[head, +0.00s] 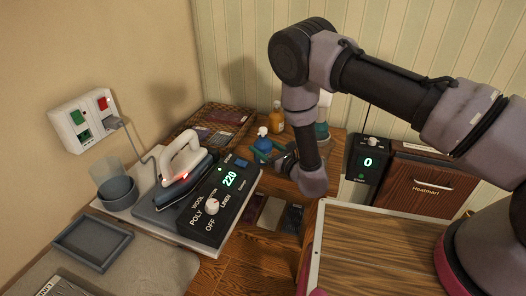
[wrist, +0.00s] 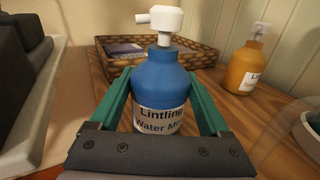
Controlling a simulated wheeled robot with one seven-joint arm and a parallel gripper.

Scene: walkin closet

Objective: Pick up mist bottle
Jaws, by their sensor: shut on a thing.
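The mist bottle (wrist: 160,78) is blue with a white spray head and a white label reading "Lintling Water Mi…". In the wrist view it stands upright between the green fingers of my gripper (wrist: 162,100), which are shut on its sides. In the head view the bottle (head: 263,141) is small, on the wooden surface near the back wall, with my gripper (head: 262,154) at it. My arm hides part of that area. I cannot tell whether its base touches the surface.
A wicker tray (head: 238,111) lies behind the bottle. An orange bottle (wrist: 248,68) stands to its right. An iron (head: 182,160) sits on a station with a "220" display at left. A box marked Heatmart (head: 419,182) and a wooden-topped board (head: 400,240) are at right.

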